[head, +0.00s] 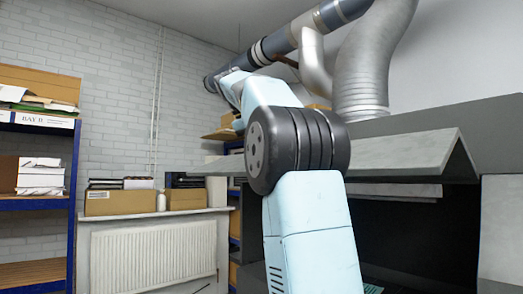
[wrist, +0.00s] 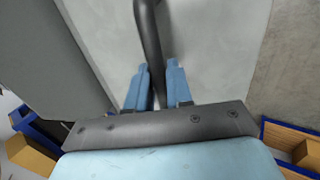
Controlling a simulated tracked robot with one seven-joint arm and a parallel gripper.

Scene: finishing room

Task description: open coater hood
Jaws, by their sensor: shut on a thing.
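In the wrist view the two blue fingers of my gripper (wrist: 158,72) are shut on a dark round bar, the hood handle (wrist: 148,25). The bar runs from the top of the picture down between the fingers, in front of a pale grey panel, which looks like the coater hood (wrist: 220,45). In the head view the grey hood (head: 405,152) stands out at a slant over a dark opening (head: 400,235). My arm crosses in front of it and hides part of the hood. I cannot make out my gripper or the handle in the head view.
Silver ducts (head: 365,65) and a dark pipe (head: 290,38) run above the hood. A blue-framed shelf (head: 72,180) with boxes stands at left. Boxes (head: 112,202) sit on a ledge above a white radiator (head: 150,255). Brown boxes also show at the wrist view's lower corners.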

